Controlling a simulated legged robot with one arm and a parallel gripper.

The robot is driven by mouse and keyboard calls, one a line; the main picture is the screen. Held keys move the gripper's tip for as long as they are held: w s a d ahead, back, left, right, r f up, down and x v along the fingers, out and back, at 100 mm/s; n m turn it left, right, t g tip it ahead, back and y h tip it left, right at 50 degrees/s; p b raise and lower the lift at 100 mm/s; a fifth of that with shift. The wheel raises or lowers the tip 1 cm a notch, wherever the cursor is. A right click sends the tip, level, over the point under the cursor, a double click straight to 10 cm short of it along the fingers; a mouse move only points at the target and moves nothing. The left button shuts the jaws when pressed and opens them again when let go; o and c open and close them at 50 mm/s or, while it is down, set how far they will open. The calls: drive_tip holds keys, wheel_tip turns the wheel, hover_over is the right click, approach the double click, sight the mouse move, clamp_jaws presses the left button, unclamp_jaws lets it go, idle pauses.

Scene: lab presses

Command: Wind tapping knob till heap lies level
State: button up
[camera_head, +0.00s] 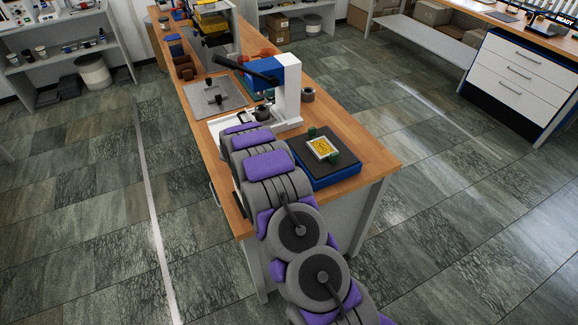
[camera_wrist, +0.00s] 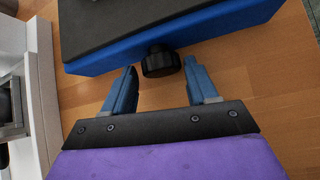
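A blue box (camera_head: 330,178) with a dark top stands near the bench's front end. On it lies a pale-framed tray (camera_head: 334,155) of yellow grains (camera_head: 321,147), with a small green block at each of two sides. The grains are too small to tell whether they lie level. In the wrist view, a black ridged knob (camera_wrist: 160,63) sticks out from the side of the blue box (camera_wrist: 215,37). My gripper (camera_wrist: 162,72) is open, its blue fingers apart on either side of the knob, with visible gaps. In the head view my arm hides the knob and gripper.
A white and blue press (camera_head: 288,88) with a black lever stands on the wooden bench (camera_head: 360,140) behind my arm. A grey plate (camera_head: 213,95) and a small dark ring (camera_head: 307,94) lie near it. The bench's right front corner is clear.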

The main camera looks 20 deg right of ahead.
drive_tip(key=shift+o, duration=0.9)
drive_tip(key=shift+a, duration=0.1)
drive_tip(key=shift+d+r, duration=0.1)
drive_tip(key=shift+d, duration=0.1)
drive_tip(key=shift+s+a+r, duration=0.1)
drive_tip(key=shift+a+r, duration=0.1)
drive_tip(key=shift+r, duration=0.15)
drive_tip(key=p+v, duration=0.2)
drive_tip(key=v, duration=1.4)
drive_tip(key=shift+a+p, duration=0.3)
drive_tip(key=shift+a, duration=0.25)
drive_tip(key=shift+c, duration=0.3)
